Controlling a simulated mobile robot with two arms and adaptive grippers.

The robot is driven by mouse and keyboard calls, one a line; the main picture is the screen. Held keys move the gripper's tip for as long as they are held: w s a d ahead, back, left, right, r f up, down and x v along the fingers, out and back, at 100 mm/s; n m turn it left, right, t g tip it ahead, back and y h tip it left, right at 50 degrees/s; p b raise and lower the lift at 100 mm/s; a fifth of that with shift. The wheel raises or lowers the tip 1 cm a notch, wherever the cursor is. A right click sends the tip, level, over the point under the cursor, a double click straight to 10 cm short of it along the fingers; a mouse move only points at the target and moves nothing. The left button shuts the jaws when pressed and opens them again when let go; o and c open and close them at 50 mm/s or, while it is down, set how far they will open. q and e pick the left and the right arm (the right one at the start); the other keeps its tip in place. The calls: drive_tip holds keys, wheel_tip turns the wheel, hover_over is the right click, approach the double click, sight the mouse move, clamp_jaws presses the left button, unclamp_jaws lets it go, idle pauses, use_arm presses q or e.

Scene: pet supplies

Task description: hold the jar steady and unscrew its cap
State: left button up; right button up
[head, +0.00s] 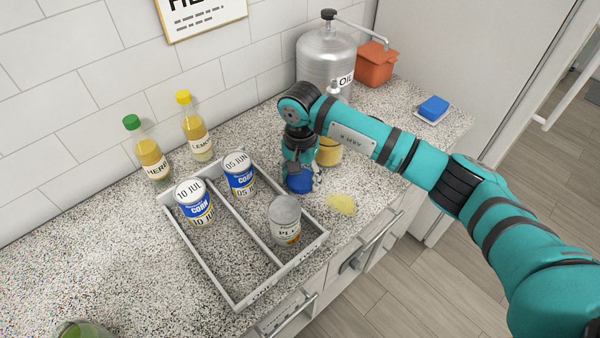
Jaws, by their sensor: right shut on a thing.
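My right gripper (300,166) reaches down to the counter from the right side and is shut on a blue thing (300,183), which looks like a bunched cloth. The blue thing is at or just above the counter, beside the right end of the divided tray. A yellow container (329,154) stands behind my right arm, mostly hidden, so I cannot tell if it has a cap. A greenish, jar-like thing (83,330) is cut off at the bottom left edge. No jar with a clear screw cap is in view. My left gripper is not in view.
A divided tray (237,305) holds two blue corn cans (193,203) and a grey-topped can (285,222). A yellow spill (341,204) lies near the counter's front edge. Two bottles (149,155), an oil tank (325,62), an orange pot (376,64) and a blue sponge (434,107) stand around.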

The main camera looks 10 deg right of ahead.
drive_tip(key=shift+f+b, duration=0.2)
drive_tip(key=shift+b, duration=0.1)
drive_tip(key=o, duration=1.3)
drive_tip(key=shift+r, duration=0.1)
